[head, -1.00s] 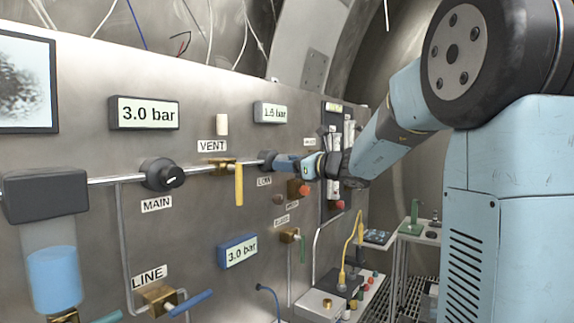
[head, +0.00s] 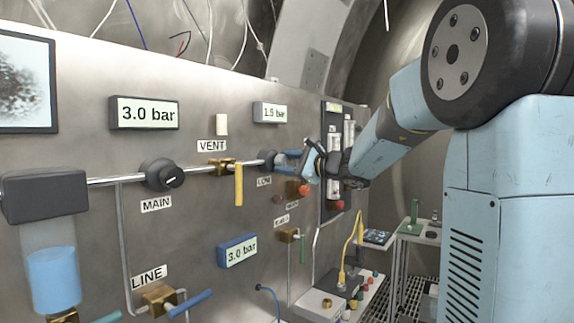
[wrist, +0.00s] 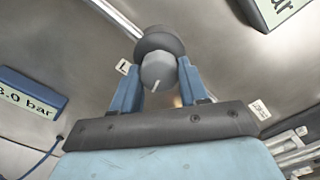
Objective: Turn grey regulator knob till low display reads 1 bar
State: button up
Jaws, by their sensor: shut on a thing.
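The grey LOW regulator knob (wrist: 158,72), with a white pointer line, sits on a dark round body on the steel panel. It also shows in the head view (head: 268,159), partly hidden by my fingers. My gripper (wrist: 160,82) has its blue fingers on either side of the knob and is shut on it. In the head view my gripper (head: 286,161) reaches the knob from the right. The low display (head: 270,112), above the knob, seems to read 1.5 bar; its digits are small.
The MAIN knob (head: 162,175) and its 3.0 bar display (head: 144,113) are on the left. A yellow vent lever (head: 239,185) hangs left of the LOW knob. A blue-framed 3.0 bar display (head: 238,251) is below. A red knob (head: 305,190) is close under my gripper.

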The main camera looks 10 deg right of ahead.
jog(key=shift+f+n, duration=0.1)
jog(key=shift+n, duration=0.5)
jog(key=o, duration=1.1)
jog(key=shift+c, duration=0.2)
jog(key=v, duration=1.3)
jog(key=shift+s+d, duration=0.25)
